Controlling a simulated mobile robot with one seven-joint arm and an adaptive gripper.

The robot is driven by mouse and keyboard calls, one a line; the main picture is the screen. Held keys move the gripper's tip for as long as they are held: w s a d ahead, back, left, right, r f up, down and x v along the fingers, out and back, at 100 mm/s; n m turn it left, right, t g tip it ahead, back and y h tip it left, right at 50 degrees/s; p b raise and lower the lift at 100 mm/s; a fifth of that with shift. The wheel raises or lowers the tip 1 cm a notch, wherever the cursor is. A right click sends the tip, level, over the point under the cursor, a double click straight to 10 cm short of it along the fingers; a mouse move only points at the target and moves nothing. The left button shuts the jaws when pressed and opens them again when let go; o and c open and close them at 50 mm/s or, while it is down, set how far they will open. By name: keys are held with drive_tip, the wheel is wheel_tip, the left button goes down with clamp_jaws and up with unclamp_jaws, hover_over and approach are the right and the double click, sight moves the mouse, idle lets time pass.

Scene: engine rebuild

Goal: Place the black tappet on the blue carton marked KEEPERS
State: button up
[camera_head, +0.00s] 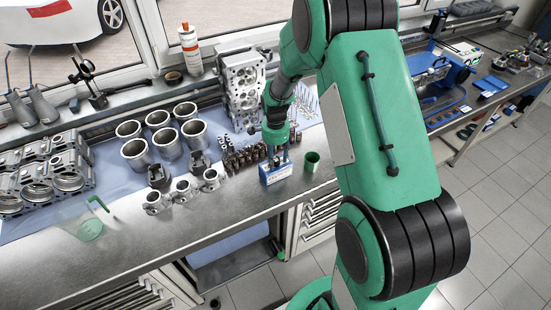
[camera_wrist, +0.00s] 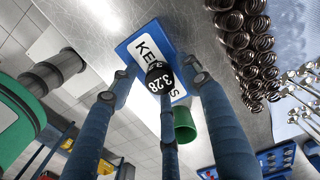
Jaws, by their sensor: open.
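The blue carton marked KEEPERS (camera_head: 275,175) stands near the front edge of the metal bench. In the wrist view, its white label (camera_wrist: 140,47) faces the camera, with some letters covered. The black tappet (camera_wrist: 157,71), marked 3.28, appears on the carton's upper face, over the label. My gripper (camera_head: 279,150) is just above the carton. In the wrist view, its blue fingers (camera_wrist: 161,78) are spread around the tappet, with one passing in front of it. Any small gap between tappet and carton cannot be told. In the head view, the fingers hide the tappet.
A green cup (camera_head: 312,160) stands just right of the carton. Several valve springs (camera_head: 245,157) stand behind and left. Pistons (camera_head: 183,188) stand farther left, with cylinder liners (camera_head: 167,143) behind. A cylinder head (camera_head: 241,88) stands behind the gripper. The front left bench is mostly clear.

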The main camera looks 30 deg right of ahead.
wheel_tip(320, 180, up, 12)
drive_tip(key=shift+r+p, duration=0.15)
drive_tip(key=shift+p, duration=0.15)
idle(0.5)
idle(0.5)
wheel_tip(320, 180, up, 12)
drive_tip(key=n+t, duration=0.1)
drive_tip(key=n, duration=0.3)
hover_over(276, 159)
drive_tip(key=s+a, duration=0.5)
drive_tip(key=s+a+r+n+t, duration=0.2)
drive_tip(key=s+a+r+n, duration=0.2)
drive_tip(key=s+r, duration=0.4)
drive_tip(key=s+a+r+n+t, duration=0.1)
drive_tip(key=s+n, duration=0.1)
drive_tip(key=s, duration=0.4)
drive_tip(key=s+a+r+n, duration=0.2)
drive_tip(key=s+n, duration=0.1)
drive_tip(key=s, duration=0.3)
drive_tip(key=s+a+r+n+t, duration=0.1)
drive_tip(key=s+a+r+n, duration=0.1)
drive_tip(key=s, duration=0.4)
drive_tip(key=shift+r+n+t, duration=0.2)
drive_tip(key=shift+n+t, duration=0.1)
drive_tip(key=shift+n, duration=0.1)
